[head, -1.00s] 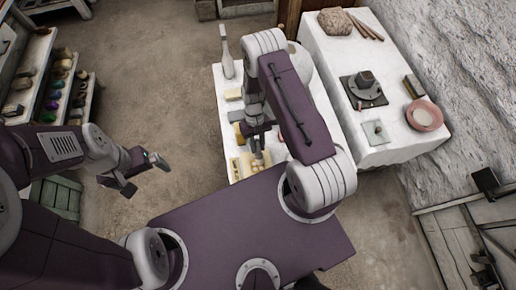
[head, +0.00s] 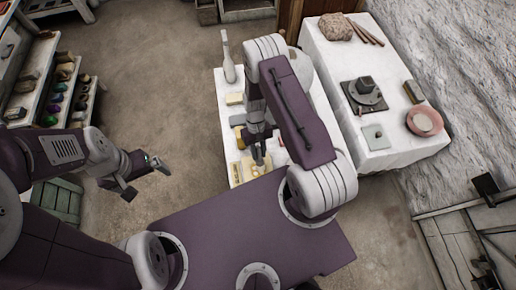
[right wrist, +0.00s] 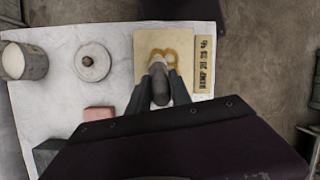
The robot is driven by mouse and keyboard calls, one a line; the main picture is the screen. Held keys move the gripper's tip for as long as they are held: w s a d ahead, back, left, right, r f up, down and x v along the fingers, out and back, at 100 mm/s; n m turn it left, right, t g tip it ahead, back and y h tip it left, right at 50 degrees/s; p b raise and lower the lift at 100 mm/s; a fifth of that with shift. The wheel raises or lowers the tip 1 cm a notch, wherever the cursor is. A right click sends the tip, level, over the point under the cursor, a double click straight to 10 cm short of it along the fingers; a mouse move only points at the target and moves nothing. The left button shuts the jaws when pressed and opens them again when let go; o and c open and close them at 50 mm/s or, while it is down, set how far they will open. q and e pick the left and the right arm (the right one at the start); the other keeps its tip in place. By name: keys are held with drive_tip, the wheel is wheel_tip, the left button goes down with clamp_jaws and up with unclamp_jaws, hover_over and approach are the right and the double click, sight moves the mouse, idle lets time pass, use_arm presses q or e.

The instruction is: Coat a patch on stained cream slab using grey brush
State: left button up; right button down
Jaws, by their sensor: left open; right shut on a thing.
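The cream slab (right wrist: 147,45) lies flat on the white-covered table, with an orange-brown stain (right wrist: 176,52) near its middle. The slab also shows in the head view (head: 238,173), partly hidden by my right arm. My right gripper (right wrist: 161,82) is shut on the grey brush (right wrist: 161,97). The brush's pale tip is over the stain; I cannot tell whether it touches the slab. In the head view my right gripper (head: 258,157) is over the slab. My left gripper (head: 146,178) is open and empty over the floor, left of the table.
A lettered plate (right wrist: 203,65) lies just right of the slab. A round white lidded thing (right wrist: 93,62), a grey pot (right wrist: 25,61) and a pink block (right wrist: 98,113) stand left of it. A second white table (head: 340,70) stands at the right in the head view.

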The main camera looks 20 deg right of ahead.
drive_tip(key=shift+s, duration=0.25)
drive_tip(key=shift+f, duration=0.1)
drive_tip(key=shift+w+b, duration=0.4)
drive_tip(key=shift+w, duration=0.1)
drive_tip(key=shift+w+d, duration=0.15)
drive_tip(key=shift+w, duration=0.1)
drive_tip(key=shift+w+b, duration=0.3)
drive_tip(key=shift+w, duration=0.05)
drive_tip(key=shift+w+d, duration=0.15)
drive_tip(key=shift+w, duration=0.25)
